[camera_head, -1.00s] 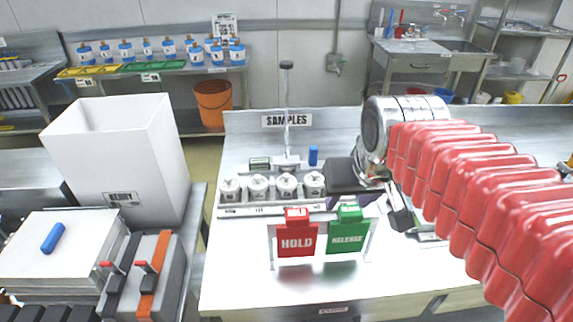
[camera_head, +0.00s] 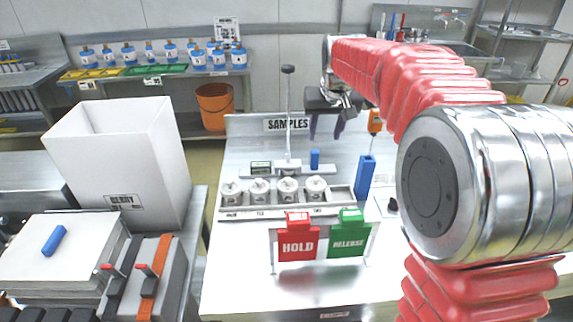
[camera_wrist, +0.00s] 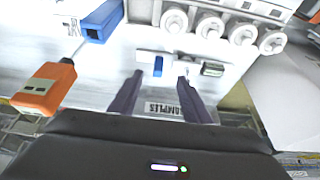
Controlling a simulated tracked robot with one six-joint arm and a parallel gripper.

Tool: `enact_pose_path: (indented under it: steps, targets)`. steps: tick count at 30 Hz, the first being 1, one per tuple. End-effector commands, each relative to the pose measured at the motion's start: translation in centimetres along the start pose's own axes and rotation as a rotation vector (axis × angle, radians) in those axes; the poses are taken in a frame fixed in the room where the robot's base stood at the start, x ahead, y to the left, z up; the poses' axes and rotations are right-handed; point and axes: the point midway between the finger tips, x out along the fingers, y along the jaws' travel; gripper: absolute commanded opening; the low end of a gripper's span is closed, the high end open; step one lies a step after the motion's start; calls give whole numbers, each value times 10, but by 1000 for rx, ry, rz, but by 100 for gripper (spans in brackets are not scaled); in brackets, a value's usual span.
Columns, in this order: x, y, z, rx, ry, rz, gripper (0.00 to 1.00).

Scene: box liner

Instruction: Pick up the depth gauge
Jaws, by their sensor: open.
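A tall thin rod with a dark knob on top and a silver foot, which looks like the depth gauge (camera_head: 289,115), stands upright at the back of the sample counter in the head view. Its foot is by a pale bar (camera_head: 302,170). My gripper (camera_head: 326,130) is open and empty, with its fingers pointing down, just right of the rod and above the counter. In the wrist view my gripper (camera_wrist: 160,78) has a small blue block (camera_wrist: 158,67) below, between its fingertips. That block also shows in the head view (camera_head: 315,158). I cannot clearly make out the rod in the wrist view.
Several lidded jars (camera_head: 288,190) stand in a rack in front. A blue upright holder (camera_head: 365,178) and an orange device (camera_head: 375,121) are on the right. Red HOLD (camera_head: 298,242) and green RELEASE (camera_head: 348,238) signs stand nearer.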

Motion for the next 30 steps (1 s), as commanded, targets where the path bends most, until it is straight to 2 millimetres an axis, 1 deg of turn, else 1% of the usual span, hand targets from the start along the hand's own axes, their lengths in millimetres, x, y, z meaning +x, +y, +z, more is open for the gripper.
enact_pose_path:
  steps: [1,3,6,9,12,23,26,30]
  targets:
    - [12,0,-9,0,-6,0,44]
    - [25,0,-21,0,-9,0,44]
    - [40,0,-34,1,-12,0,44]
    - [48,1,-41,1,-13,0,44]
    - [52,1,-43,1,-15,0,44]
    - [54,1,-43,1,-15,1,44]
    - [61,1,-43,1,-16,1,44]
    - [81,1,-42,1,-18,1,44]
